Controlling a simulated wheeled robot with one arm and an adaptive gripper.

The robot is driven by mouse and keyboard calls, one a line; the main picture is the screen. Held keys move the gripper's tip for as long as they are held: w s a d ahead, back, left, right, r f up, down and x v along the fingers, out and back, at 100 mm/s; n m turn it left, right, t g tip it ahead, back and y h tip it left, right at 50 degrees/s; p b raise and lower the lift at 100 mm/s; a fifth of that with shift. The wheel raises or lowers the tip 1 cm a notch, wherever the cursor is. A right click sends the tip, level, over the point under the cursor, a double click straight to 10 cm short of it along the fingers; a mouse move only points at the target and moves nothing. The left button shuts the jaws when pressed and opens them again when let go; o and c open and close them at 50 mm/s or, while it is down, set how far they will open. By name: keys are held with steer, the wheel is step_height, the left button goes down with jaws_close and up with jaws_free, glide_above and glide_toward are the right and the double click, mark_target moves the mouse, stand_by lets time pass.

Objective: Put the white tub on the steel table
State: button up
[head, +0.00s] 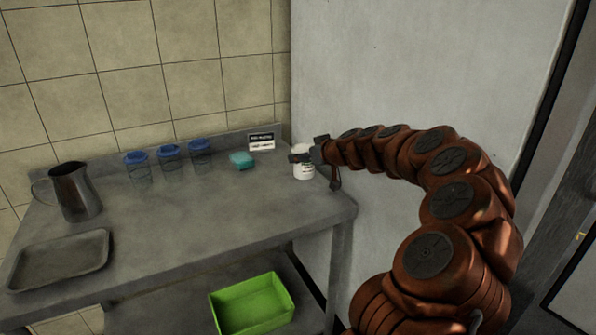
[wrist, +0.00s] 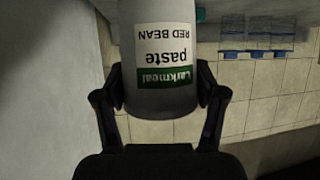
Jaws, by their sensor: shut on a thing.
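The white tub (head: 304,165) is at the right end of the steel table (head: 215,215) in the head view. My gripper (head: 305,157) comes in from the right and is shut on the tub's sides. In the wrist view, the tub (wrist: 168,60) sits between the two dark fingers (wrist: 163,92), one on each side. Its label reads "Larkmeal paste RED BEAN" and appears upside down. The tub looks upright in the head view. Its base runs out of the wrist view, so I cannot tell whether it touches the table top.
A teal block (head: 242,160), a small sign (head: 262,141) and several blue-lidded cups (head: 169,160) stand along the table's back. A metal jug (head: 76,192) and tray (head: 60,260) are at left. A green bin (head: 252,305) sits below. The table's middle is clear.

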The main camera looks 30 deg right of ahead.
mark_target(311, 170)
steer(key=shift+a+f, duration=0.1)
steer(key=shift+f, duration=2.45)
steer(key=shift+f, duration=0.1)
steer(key=o, duration=1.6)
steer(key=shift+r, duration=0.2)
steer(key=shift+s, duration=0.25)
steer(key=b+v, duration=0.1)
steer(key=v, duration=1)
steer(key=shift+s+r+b, duration=0.1)
steer(key=shift+s+b, duration=0.05)
steer(key=shift+b, duration=0.15)
